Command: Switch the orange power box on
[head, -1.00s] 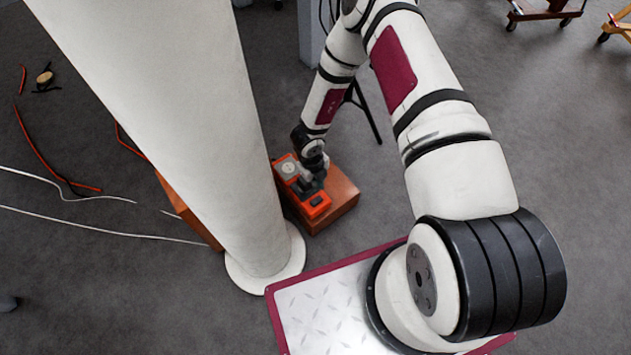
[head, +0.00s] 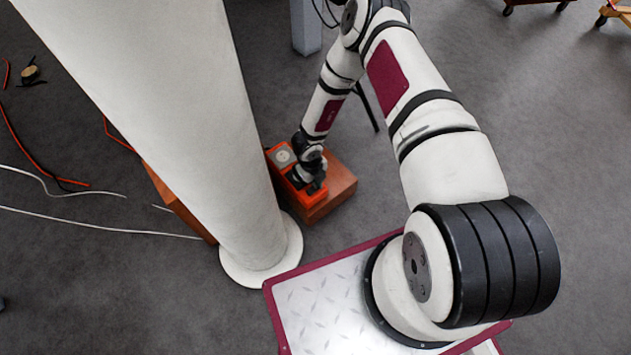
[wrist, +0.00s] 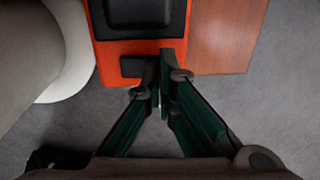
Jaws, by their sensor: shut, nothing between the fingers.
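The orange power box (head: 301,198) lies on a brown wooden block (head: 340,186) beside the white column. A pale round dial shows at its far end. My gripper (head: 314,189) is over the near part of the box and hides some of it. In the wrist view the orange box (wrist: 106,62) shows a large black panel and a smaller dark switch-like piece (wrist: 134,67) near its edge. My gripper's fingertips (wrist: 163,78) are together and empty, just right of that dark piece. I cannot tell whether they touch the box.
A thick white column (head: 215,130) with a round foot stands close left of the box. Orange and white cables (head: 100,229) lie on the floor at left. A grey post (head: 306,28) stands behind. Floor right of the block is clear.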

